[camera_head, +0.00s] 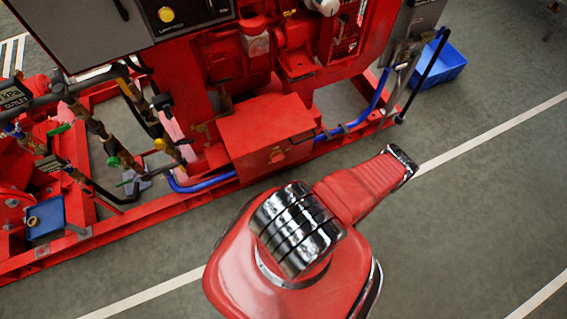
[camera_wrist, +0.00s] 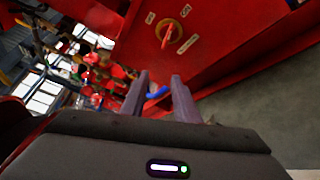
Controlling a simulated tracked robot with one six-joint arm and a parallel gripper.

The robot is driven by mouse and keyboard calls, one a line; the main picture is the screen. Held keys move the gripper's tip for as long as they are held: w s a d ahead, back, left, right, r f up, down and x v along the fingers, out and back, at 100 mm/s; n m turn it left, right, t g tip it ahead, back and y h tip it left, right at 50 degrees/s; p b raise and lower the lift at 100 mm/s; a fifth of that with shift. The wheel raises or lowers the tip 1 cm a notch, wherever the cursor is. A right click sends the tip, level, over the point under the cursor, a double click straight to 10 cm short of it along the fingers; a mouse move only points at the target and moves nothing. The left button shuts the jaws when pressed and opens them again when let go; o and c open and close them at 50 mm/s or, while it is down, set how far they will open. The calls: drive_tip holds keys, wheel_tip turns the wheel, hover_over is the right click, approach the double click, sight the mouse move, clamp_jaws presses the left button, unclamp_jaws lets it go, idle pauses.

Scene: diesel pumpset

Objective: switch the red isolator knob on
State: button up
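The red isolator knob (camera_wrist: 168,36) sits on a yellow round plate on a red panel, near the top of the wrist view. Its handle lies along a slightly slanted line, and small pale labels surround it, too small to read surely. In the head view the knob (camera_head: 277,155) is a small spot on the front of a red box (camera_head: 262,128). My gripper (camera_wrist: 160,76) shows two dark fingers apart with nothing between them. The fingertips appear below the knob in the picture, not touching it.
A red pumpset frame (camera_head: 140,219) runs along the floor, with blue hose (camera_head: 205,184) and pipework at the left. A blue crate (camera_head: 440,68) stands at the upper right. Grey floor (camera_head: 470,200) at the right is clear.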

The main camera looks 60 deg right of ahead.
drive_tip(key=w+a+r+n+g+y, duration=0.1)
drive_tip(key=w+r+n+g+y, duration=0.3)
drive_tip(key=r+n, duration=0.8)
drive_tip(key=w+a+r+n+g+y, duration=0.1)
drive_tip(key=a+r+n+g, duration=0.1)
drive_tip(key=r+n+g, duration=1)
drive_tip(key=w+a+r+n+y, duration=0.1)
drive_tip(key=w+r+n+y, duration=0.15)
drive_tip(key=r+n, duration=1)
drive_tip(key=w+a+r+n+h, duration=0.3)
drive_tip(key=a+r, duration=0.2)
drive_tip(key=r, duration=0.5)
drive_tip(key=w+a+r+n+h, duration=0.25)
drive_tip(key=a+r, duration=0.25)
drive_tip(key=r, duration=0.5)
drive_tip(key=a+r+n+t+h, duration=0.1)
drive_tip(key=a+r+n+t, duration=0.4)
drive_tip(key=a+r, duration=0.9)
drive_tip(key=a+n, duration=0.2)
drive_tip(key=shift+s+a, duration=0.3)
drive_tip(key=shift+o, duration=0.4)
drive_tip(key=shift+d, duration=0.1)
